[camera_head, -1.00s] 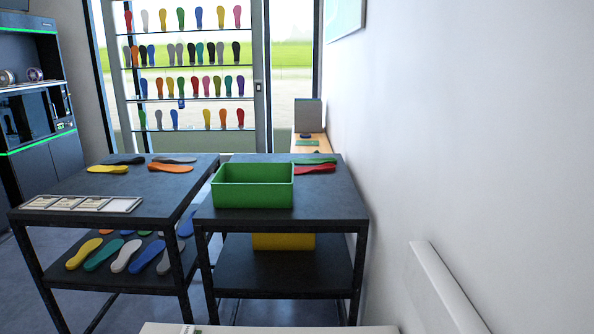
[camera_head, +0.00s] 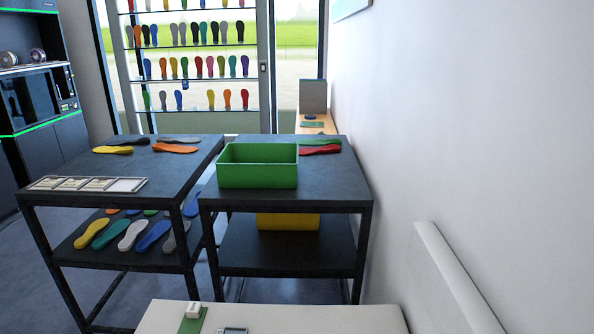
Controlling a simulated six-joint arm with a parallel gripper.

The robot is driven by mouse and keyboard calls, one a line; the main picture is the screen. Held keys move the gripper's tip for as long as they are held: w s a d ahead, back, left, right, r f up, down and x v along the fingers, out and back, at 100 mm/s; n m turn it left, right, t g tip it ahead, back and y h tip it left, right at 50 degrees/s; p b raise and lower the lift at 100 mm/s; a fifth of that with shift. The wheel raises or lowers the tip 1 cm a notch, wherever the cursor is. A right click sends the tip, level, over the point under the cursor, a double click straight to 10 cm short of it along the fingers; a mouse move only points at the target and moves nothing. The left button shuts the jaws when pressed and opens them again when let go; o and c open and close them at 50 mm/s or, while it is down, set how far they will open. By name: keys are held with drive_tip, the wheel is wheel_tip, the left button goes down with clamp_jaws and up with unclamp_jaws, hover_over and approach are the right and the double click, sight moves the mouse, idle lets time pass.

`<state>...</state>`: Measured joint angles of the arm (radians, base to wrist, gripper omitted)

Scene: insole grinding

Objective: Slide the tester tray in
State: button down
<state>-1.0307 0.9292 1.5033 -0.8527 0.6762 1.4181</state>
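No tester tray can be made out for certain in the head view. A white surface (camera_head: 300,316) comes into view at the bottom edge, with a small white block on a green pad (camera_head: 191,318) and a small grey device (camera_head: 232,330) cut off by the frame. Whether these belong to the tester cannot be told. A flat tray with several light panels (camera_head: 88,184) lies on the left dark table. My gripper is not in view.
Two dark tables stand ahead, the left (camera_head: 185,172) with insoles on top and below, the right (camera_head: 325,188) with a green bin (camera_head: 257,166). A yellow bin (camera_head: 287,221) sits below. A white wall (camera_head: 450,130) bounds the right; dark machines (camera_head: 40,100) stand left.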

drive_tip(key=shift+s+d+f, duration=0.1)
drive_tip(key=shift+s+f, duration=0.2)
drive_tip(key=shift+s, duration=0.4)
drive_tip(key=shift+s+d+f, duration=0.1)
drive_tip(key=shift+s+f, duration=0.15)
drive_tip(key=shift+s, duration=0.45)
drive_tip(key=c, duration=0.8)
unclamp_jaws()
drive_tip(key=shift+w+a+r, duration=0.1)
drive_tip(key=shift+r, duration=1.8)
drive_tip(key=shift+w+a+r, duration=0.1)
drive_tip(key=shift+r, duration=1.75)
